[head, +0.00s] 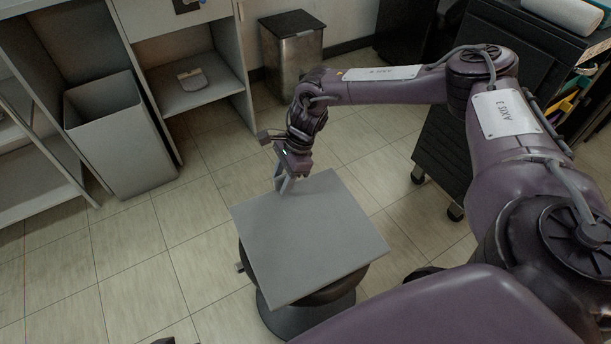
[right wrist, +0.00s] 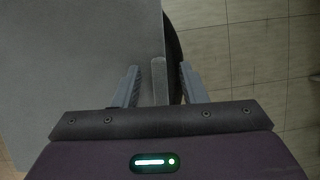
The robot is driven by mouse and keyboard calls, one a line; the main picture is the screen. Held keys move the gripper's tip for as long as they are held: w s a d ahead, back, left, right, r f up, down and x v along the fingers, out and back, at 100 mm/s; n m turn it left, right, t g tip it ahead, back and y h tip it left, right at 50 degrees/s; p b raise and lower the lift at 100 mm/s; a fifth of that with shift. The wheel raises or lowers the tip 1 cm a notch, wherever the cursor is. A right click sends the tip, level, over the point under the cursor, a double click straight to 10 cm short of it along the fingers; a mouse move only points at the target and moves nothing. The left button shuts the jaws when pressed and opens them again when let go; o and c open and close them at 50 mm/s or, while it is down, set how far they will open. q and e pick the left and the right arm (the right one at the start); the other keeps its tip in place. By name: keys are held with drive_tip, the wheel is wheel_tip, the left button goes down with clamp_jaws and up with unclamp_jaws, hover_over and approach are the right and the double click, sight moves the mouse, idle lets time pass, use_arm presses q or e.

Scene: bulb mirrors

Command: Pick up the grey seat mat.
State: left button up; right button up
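The grey seat mat (head: 308,240) is a flat square slab lying on top of a dark round stool (head: 310,312). Its corners stick out past the stool's seat. My right gripper (head: 284,185) is at the mat's far edge, fingers pointing down. In the right wrist view the gripper (right wrist: 159,82) has its fingers apart, one on each side of the mat's edge line; the mat (right wrist: 70,60) fills the left. A short grey upright piece shows between the fingers; I cannot tell what it is. Contact with the mat is unclear. My left gripper is not seen.
An open grey bin (head: 120,145) and shelving (head: 205,95) stand at the left. A metal trash can (head: 292,55) is at the back. A black wheeled drawer cabinet (head: 445,150) stands behind my right arm. The tiled floor (head: 150,250) left of the stool is clear.

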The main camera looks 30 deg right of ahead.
clamp_jaws()
idle(0.3)
